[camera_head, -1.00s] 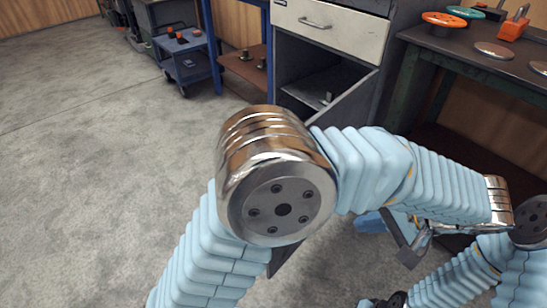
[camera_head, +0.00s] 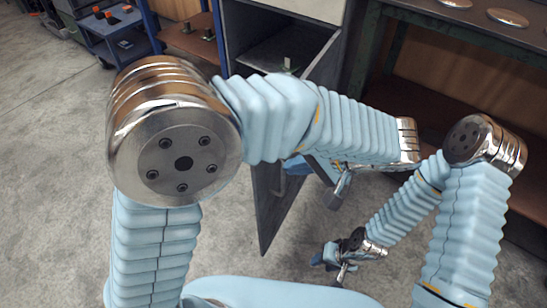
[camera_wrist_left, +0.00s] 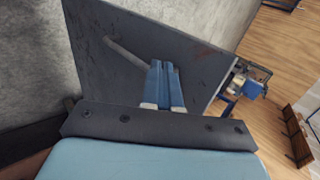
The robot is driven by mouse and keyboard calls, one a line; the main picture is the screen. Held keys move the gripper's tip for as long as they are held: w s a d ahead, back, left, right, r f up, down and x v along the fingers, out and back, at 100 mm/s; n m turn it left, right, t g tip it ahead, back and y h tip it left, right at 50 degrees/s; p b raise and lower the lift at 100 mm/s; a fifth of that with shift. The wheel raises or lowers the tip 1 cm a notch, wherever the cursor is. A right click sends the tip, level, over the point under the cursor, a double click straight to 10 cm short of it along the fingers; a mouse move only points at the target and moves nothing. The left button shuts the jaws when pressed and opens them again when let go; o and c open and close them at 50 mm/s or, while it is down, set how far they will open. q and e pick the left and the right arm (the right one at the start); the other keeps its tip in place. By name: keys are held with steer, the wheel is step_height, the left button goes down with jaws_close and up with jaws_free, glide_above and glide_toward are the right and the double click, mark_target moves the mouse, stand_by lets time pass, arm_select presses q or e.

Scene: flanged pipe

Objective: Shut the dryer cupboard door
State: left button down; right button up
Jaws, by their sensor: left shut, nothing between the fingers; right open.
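The dryer cupboard (camera_head: 235,38) stands at the top middle of the head view, with its compartment open. Its dark grey door (camera_head: 273,215) stands swung out, partly hidden behind my left forearm. In the left wrist view the door (camera_wrist_left: 100,75) fills the middle, with a grey bar handle (camera_wrist_left: 125,52) on it. My left gripper (camera_head: 298,166) is shut and empty, close to the door; its blue fingers (camera_wrist_left: 163,85) overlap the door near the handle. I cannot tell whether they touch it. My right gripper (camera_head: 328,260) is open and empty, low over the floor.
A workbench (camera_head: 440,30) with metal discs (camera_head: 508,17) stands to the right of the cupboard. A blue trolley (camera_head: 118,35) and a brown-shelved rack (camera_head: 190,40) stand to the left. A small object (camera_head: 288,64) is inside the compartment. The left floor is clear.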

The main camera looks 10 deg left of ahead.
arm_select(q)
steer(key=shift+w+a+f+p, duration=0.1)
steer(key=shift+w+a+f, duration=0.15)
steer(key=shift+a, duration=0.55)
steer(key=shift+w+a+f+p, duration=0.1)
steer(key=shift+w+a, duration=0.25)
steer(key=shift+a, duration=0.5)
steer(key=shift+w+a+f+p, duration=0.1)
steer(key=shift+w+a+f, duration=0.15)
steer(key=shift+a, duration=0.55)
